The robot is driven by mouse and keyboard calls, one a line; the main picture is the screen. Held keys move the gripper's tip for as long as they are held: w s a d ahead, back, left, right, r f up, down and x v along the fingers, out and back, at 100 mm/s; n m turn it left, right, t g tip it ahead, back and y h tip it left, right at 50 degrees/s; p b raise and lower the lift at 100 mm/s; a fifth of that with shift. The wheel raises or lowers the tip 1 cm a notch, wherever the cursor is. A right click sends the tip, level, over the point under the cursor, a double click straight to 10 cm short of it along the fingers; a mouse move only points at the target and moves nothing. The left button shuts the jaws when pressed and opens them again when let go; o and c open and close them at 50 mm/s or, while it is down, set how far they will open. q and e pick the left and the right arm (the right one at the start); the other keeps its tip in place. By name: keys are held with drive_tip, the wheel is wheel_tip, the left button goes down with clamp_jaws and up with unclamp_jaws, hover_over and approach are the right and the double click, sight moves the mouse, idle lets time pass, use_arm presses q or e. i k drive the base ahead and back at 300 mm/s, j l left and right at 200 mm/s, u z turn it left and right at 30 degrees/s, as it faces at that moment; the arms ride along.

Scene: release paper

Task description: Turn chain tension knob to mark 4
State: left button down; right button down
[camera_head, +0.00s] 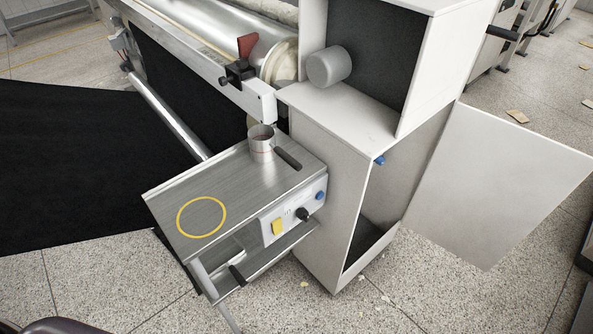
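A small control panel (290,220) sits on the front of a metal side table (190,185). It carries a black knob (304,214), a blue knob (320,195) and a yellow square piece (278,227). Small dark marks show near the black knob, but they are too small to read. A large grey round knob (328,66) sticks out of the white cabinet's upper housing (420,20). I cannot tell which knob is the chain tension knob or where any pointer stands. Neither of my grippers is in view.
A metal cup (261,140) stands on the side table beside a dark bar (288,159); a yellow ring (202,216) marks the tabletop. The cabinet door (500,185) stands open at right, with a blue knob (379,160) by the opening. Speckled floor (390,295) is mostly clear in front.

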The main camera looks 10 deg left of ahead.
sight(381, 161)
drive_tip(key=i+l+u, duration=0.25)
drive_tip(key=l+u, duration=0.15)
drive_tip(key=l, duration=0.45)
drive_tip(key=i+l+u, duration=0.15)
drive_tip(key=l+u, duration=0.3)
drive_tip(key=l, duration=0.45)
drive_tip(key=l+u, duration=0.4)
drive_tip(key=l, duration=0.5)
